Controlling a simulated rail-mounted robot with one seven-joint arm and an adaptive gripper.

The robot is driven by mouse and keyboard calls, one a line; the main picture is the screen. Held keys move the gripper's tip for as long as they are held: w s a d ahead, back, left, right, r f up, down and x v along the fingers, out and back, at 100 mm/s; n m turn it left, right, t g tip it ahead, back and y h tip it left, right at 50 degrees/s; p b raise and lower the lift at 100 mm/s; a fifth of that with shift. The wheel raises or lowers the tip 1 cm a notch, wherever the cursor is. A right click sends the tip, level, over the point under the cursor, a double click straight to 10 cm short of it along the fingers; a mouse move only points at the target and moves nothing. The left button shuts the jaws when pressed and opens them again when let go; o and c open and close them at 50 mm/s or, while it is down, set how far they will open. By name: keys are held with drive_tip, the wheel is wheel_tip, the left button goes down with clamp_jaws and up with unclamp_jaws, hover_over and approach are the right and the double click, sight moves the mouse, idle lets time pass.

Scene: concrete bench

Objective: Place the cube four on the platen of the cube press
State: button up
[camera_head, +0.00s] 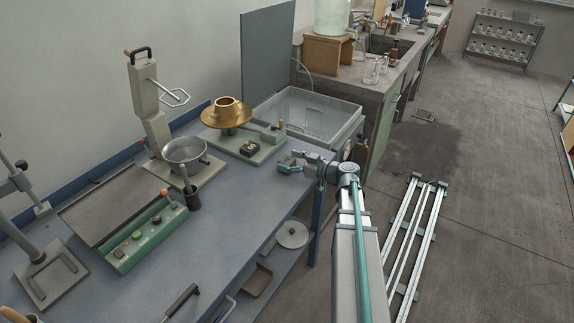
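My gripper (289,162) is low over the right edge of the blue-grey bench, pointing left. Its fingers are small in this view, and I cannot tell whether anything is between them. I cannot make out a cube marked four. A grey stand with a column and a flat square base plate (50,279) is at the bench's left front. It may be the cube press, but I cannot tell for sure; its top is cut off by the picture's edge.
Between lie the brass device (227,112), a mixer-like stand (147,95) with a metal bowl (185,154), a dark cup (191,198) and a green control box (142,236). A plastic basin (310,117) stands behind. The bench's middle front (225,235) is mostly clear.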

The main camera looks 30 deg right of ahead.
drive_tip(key=c, duration=1.3)
clamp_jaws()
drive_tip(key=shift+r, duration=0.15)
